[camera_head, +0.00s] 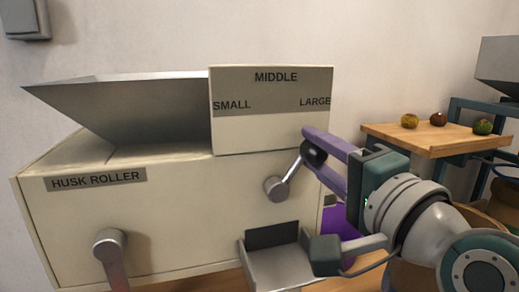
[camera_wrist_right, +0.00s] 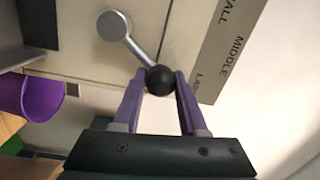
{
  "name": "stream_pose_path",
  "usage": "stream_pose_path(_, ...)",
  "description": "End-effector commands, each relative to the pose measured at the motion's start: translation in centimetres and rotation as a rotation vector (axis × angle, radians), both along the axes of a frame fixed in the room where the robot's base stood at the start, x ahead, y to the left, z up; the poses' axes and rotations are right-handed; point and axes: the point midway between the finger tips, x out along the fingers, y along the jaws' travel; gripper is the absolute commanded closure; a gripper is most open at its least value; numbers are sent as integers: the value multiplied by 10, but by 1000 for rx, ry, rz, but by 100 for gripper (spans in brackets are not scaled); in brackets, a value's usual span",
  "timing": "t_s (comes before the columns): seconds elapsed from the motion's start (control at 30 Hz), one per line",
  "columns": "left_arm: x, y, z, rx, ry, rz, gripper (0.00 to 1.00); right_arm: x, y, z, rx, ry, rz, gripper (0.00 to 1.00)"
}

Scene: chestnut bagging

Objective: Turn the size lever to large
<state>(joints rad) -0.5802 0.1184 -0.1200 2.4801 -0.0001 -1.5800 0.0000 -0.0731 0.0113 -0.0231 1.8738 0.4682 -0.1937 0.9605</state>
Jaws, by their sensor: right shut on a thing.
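The size lever (camera_head: 284,182) is a metal arm on a round hub with a black ball knob, on the front of the cream husk roller machine (camera_head: 170,215). It points up and right, towards the LARGE end of the label plate (camera_head: 272,91) marked SMALL, MIDDLE and LARGE. My right gripper (camera_head: 312,152) is shut on the black knob. In the right wrist view the knob (camera_wrist_right: 160,80) sits between the two purple fingers, and the lever's hub (camera_wrist_right: 114,26) shows beyond it. My left gripper is out of view.
A second lever (camera_head: 109,245) is at the machine's lower left, and a metal chute (camera_head: 285,268) is below the size lever. A purple container (camera_head: 342,222) stands partly behind my right arm. A wooden board (camera_head: 437,139) with three chestnut-like items is at the right.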

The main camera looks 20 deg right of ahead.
Motion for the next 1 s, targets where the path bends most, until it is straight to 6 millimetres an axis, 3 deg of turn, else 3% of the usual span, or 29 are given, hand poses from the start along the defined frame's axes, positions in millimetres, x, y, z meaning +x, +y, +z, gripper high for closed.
stream_pose_path(0.03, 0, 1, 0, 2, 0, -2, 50, 0, 3, 0, 9, 2, 7, 100)
stream_pose_path(0.07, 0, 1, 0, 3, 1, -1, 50, 0, 3, 0, 9, 2, 7, 55)
stream_pose_path(0.27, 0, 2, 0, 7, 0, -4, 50, 0, 2, 0, 6, 1, 4, 32)
stream_pose_path(0.63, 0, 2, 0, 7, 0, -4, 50, -6, 0, -1, 1, 1, 1, 30)
stream_pose_path(1.0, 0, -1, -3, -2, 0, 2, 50, -70, -7, -6, 1, 4, 3, 30)
